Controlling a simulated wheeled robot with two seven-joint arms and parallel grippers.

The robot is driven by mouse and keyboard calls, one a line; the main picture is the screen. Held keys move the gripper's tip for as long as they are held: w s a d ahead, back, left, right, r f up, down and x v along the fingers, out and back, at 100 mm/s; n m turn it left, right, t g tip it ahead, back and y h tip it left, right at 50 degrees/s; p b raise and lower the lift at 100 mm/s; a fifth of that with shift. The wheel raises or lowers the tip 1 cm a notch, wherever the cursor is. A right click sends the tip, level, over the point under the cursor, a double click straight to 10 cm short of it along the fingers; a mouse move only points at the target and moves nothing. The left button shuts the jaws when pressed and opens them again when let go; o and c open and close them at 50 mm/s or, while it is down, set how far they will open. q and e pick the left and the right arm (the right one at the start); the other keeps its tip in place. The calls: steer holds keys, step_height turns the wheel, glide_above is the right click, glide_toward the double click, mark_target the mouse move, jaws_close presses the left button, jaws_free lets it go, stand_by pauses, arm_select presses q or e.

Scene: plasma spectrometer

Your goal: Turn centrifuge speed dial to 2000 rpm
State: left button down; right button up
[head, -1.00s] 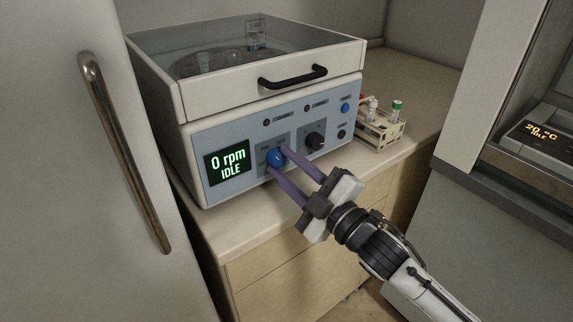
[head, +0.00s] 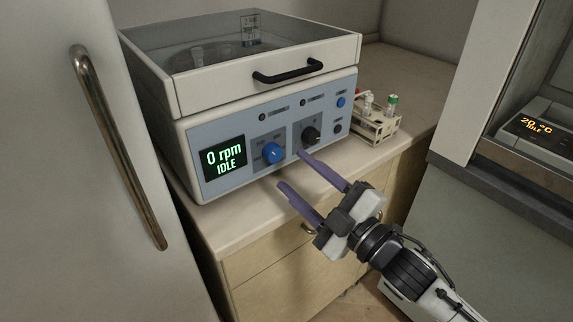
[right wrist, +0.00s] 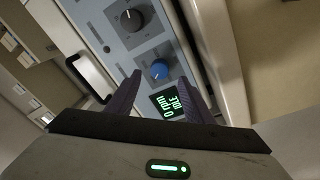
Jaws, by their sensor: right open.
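The centrifuge (head: 170,135) stands on the counter with its lid down. Its display (head: 223,160) reads 0 rpm, IDLE. A blue dial (head: 272,153) sits on the front panel right of the display, and a black dial (head: 310,135) sits further right. Both also show in the right wrist view, the blue dial (right wrist: 159,69) and the black dial (right wrist: 131,20). My right gripper (head: 291,169) is open and empty. Its purple fingers are in front of the panel, apart from the blue dial. In the right wrist view the blue dial lies between the fingers, further off. My left gripper is not in view.
A tube rack (head: 372,122) with capped tubes stands right of the centrifuge on the counter (head: 235,232). A fridge-like door with a long metal handle (head: 118,150) is close on the left. A device reading 20 °C (head: 535,126) sits in a cabinet at right.

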steer(key=v, duration=0.5)
stand_by(0.3)
steer(key=s+d+f+m+g+h, duration=0.1)
steer(key=s+d+f+m+h, duration=0.15)
steer(key=f, duration=0.35)
steer(key=s+d+f+m+h, duration=0.1)
steer(key=f+m+h, duration=0.1)
steer(key=f+m, duration=0.35)
steer(key=s+d+f+m+g+h, duration=0.1)
steer(key=s+f+m+h, duration=0.1)
steer(key=f, duration=0.6)
steer(key=s+d+f+m+g+h, duration=0.1)
steer(key=s+d+f+m+g, duration=0.1)
steer(key=s+f, duration=0.5)
steer(key=s+d+f+m+g+h, duration=0.1)
steer(key=s+d+f+m+g, duration=0.1)
steer(key=s+f, duration=0.5)
steer(key=shift+s+d+f+m, duration=0.35)
steer(key=shift+d+m, duration=0.1)
steer(key=shift+m, duration=0.65)
steer(key=shift+h, duration=0.25)
